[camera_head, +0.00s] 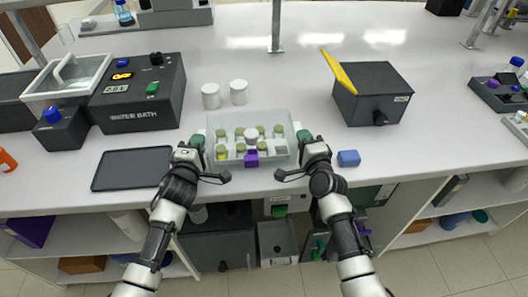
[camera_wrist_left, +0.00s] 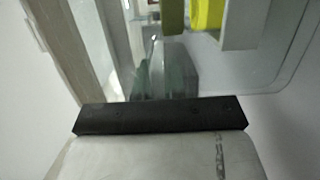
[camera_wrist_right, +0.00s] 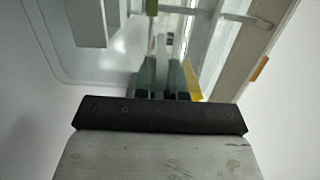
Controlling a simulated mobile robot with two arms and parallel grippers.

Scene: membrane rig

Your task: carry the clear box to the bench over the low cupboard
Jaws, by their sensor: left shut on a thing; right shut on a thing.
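The clear box (camera_head: 283,118) is over the front part of the white bench (camera_head: 330,100) in the head view. It holds several olive-capped vials, a white-capped piece and a purple block (camera_head: 251,158) at its front. My left gripper (camera_head: 193,146) is shut on the box's left end, and my right gripper (camera_head: 306,141) is shut on its right end. Green pieces show at both ends. The wrist views show the clear walls of the box (camera_wrist_left: 275,80) (camera_wrist_right: 75,72) close up. I cannot tell whether the box rests on the bench or hangs just above it.
A water bath (camera_head: 140,98) and a dark tray (camera_head: 130,168) stand to the left. Two white jars (camera_head: 211,96) are behind the box. Shelves with items lie below the bench.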

